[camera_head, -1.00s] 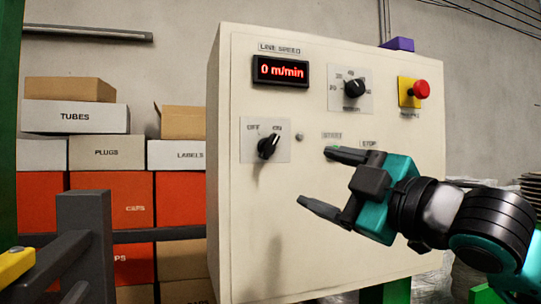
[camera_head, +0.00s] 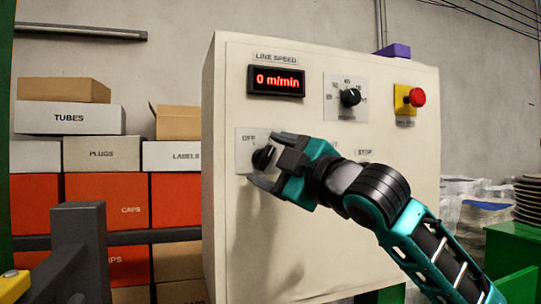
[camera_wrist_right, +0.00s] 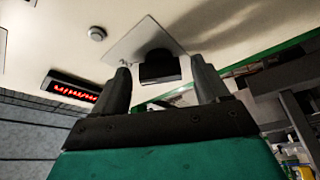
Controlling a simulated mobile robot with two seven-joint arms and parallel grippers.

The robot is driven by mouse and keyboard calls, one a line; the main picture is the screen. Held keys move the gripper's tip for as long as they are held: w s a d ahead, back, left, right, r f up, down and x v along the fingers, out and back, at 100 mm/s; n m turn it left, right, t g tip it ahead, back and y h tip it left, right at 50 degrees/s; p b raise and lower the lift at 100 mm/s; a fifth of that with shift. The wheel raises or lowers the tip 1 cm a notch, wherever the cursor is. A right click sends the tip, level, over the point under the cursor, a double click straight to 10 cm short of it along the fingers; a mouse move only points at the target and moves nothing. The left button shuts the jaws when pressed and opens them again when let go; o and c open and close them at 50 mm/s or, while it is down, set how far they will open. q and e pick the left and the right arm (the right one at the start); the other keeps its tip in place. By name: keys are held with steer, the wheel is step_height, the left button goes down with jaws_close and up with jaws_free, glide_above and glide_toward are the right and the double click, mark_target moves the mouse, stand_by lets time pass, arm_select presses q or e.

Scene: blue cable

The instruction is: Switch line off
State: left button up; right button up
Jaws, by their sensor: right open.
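The cream control box (camera_head: 225,215) carries a black OFF/ON knob (camera_head: 261,157) on a pale plate at its left. The word OFF shows, and my right gripper hides the ON side. My right gripper (camera_head: 266,161) is open, with its fingers at the knob. In the right wrist view the knob (camera_wrist_right: 160,72) lies between the two finger tips, with a gap visible on each side. I cannot tell exactly which way the knob points. The red display (camera_head: 277,81) reads 0 m/min. My left gripper is not in view.
A black speed dial (camera_head: 350,97) and a red button (camera_head: 417,97) on a yellow base sit to the upper right. Boxes (camera_head: 70,118) are stacked behind on the left. A dark rail post (camera_head: 80,235) stands at the front left.

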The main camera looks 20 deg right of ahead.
steer(key=shift+w+a, duration=0.15)
steer(key=shift+w, duration=0.1)
steer(key=shift+c, duration=0.4)
steer(key=c, duration=1)
